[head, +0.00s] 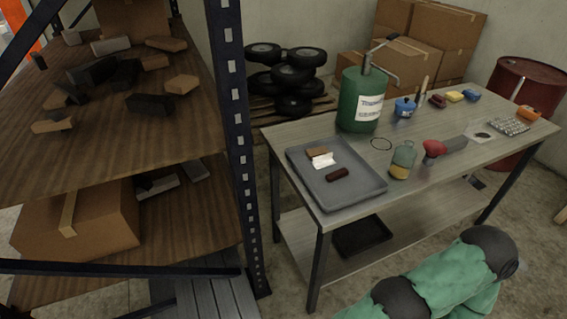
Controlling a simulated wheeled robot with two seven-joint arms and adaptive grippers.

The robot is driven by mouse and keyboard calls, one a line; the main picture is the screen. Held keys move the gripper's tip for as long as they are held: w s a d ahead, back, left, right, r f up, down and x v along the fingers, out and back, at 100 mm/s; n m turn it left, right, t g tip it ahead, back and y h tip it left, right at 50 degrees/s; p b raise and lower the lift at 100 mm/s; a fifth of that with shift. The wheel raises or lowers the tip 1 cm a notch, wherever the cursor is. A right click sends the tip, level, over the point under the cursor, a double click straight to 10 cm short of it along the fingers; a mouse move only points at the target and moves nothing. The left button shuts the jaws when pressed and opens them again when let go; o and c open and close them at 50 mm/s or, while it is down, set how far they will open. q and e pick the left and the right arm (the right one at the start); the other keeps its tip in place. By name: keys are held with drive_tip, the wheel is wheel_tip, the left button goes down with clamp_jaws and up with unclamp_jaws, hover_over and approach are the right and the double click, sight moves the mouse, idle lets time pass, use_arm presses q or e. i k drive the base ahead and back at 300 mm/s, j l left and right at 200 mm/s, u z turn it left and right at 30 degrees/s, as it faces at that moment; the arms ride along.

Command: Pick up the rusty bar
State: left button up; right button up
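A grey tray (362,193) lies on the near left part of the workbench. In it, a small dark reddish-brown bar (338,174) lies flat near the middle; its colour fits rust, but the surface is too small to tell. A lighter brown block (316,152) and a white piece (323,160) lie behind it, close together. Neither of my grippers shows in the head view. A green-covered arm part with dark joints, seemingly mine, is at the lower right.
The workbench (300,140) also holds a green canister (361,100), a yellow-green bottle (403,160), a red-headed tool (435,149) and a blue pot (404,107). A shelf rack (232,100) with loose blocks stands at left. Tyres (290,75) and boxes (412,40) are behind.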

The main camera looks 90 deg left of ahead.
sight(343, 172)
drive_tip(key=i+j+u, duration=0.1)
drive_tip(key=u, duration=0.35)
drive_tip(key=i+u, duration=0.3)
drive_tip(key=u, duration=0.15)
drive_tip(key=i+l+u, duration=0.15)
drive_tip(key=u, duration=0.3)
drive_tip(key=i+l+u, duration=0.15)
drive_tip(key=i+u, duration=0.15)
drive_tip(key=u, duration=0.15)
drive_tip(key=l+u, duration=0.3)
drive_tip(key=u, duration=0.15)
drive_tip(key=l+u, duration=0.3)
drive_tip(key=u, duration=0.2)
drive_tip(key=k+j+u, duration=0.1)
drive_tip(key=j+u, duration=0.3)
drive_tip(key=l+u, duration=0.15)
drive_tip(key=u, duration=0.15)
